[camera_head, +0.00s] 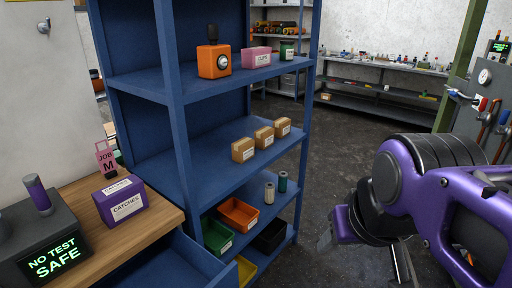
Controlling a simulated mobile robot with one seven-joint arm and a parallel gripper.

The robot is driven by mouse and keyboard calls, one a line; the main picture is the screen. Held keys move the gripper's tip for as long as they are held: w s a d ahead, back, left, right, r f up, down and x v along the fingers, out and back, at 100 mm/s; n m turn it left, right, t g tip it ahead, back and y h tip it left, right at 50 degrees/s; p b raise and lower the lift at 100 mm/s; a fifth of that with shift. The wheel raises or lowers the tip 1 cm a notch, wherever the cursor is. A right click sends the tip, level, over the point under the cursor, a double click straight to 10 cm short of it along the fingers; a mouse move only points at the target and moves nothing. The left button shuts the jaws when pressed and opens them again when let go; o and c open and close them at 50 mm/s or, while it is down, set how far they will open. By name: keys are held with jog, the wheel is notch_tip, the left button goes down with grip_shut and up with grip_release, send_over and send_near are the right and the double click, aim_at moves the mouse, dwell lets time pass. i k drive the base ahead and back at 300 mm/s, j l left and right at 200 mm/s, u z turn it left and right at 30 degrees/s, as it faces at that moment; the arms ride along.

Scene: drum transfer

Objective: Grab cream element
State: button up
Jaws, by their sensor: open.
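A small cream cylinder (269,193) stands upright on a lower shelf of the blue rack, at its right part. A dark green cylinder (282,181) stands close beside it, slightly behind and to the right. My gripper (366,256) is at the lower right, in front of the rack and to the right of the cream cylinder, clearly apart from it. Its fingers are spread and no object shows between them. The lower frame edge cuts off part of it.
The blue rack (174,52) holds an orange device (214,60), a pink box (256,58) and three tan boxes (264,137) above. Orange (238,214) and green bins (216,236) stand left of the cylinders. A bench (150,225) is at left; open floor (345,140) lies right.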

aim_at(270, 187)
jog(key=u, duration=0.25)
jog(key=i+l+u, duration=0.6)
jog(key=i+l, duration=0.15)
jog(key=l, duration=0.25)
jog(key=i+l+u, duration=0.15)
jog(key=l, duration=0.25)
jog(key=i+l, duration=0.15)
jog(key=l, duration=0.25)
jog(key=i+l+u, duration=0.15)
jog(key=l, duration=0.25)
